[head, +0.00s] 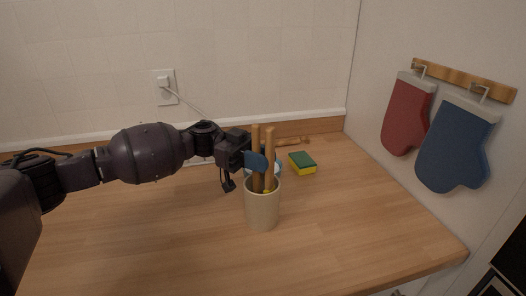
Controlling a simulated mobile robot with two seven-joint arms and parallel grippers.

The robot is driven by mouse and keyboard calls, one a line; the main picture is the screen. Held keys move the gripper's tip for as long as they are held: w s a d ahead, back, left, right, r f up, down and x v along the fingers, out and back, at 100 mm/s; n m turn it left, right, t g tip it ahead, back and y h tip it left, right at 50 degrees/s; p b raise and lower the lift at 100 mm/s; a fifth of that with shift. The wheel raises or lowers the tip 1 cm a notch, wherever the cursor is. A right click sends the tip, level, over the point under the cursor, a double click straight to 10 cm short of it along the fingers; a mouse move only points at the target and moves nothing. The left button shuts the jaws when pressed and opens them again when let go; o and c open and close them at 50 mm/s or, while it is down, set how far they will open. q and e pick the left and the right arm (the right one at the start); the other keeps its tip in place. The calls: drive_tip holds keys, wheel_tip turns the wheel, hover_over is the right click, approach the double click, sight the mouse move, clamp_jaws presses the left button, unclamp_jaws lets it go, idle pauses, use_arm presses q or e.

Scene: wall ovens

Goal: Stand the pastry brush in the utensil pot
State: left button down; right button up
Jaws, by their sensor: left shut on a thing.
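The utensil pot (262,209) is a beige cylinder standing upright on the wooden counter, with two wooden handles (269,162) rising from it. My left gripper (252,160) is at the left of these handles, just above the pot's rim. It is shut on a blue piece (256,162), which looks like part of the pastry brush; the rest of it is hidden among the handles. A bit of yellow shows at the pot's mouth, and I cannot tell what it belongs to. My right gripper is out of view.
A green and yellow sponge (302,163) lies right of the pot. A wooden item (292,141) lies at the back wall. A pale bowl-like thing is partly hidden behind the pot. Red (407,117) and blue (455,145) oven mitts hang at right. The front counter is clear.

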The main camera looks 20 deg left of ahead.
use_arm(q)
drive_tip(key=shift+w+a+f, duration=0.1)
drive_tip(key=c, duration=0.9)
unclamp_jaws()
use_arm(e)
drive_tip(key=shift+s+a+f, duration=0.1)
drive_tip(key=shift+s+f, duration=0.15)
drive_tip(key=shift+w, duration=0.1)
use_arm(q)
drive_tip(key=w+a+b, duration=0.1)
drive_tip(key=w+a, duration=0.1)
drive_tip(key=a, duration=0.8)
drive_tip(key=shift+a, duration=0.3)
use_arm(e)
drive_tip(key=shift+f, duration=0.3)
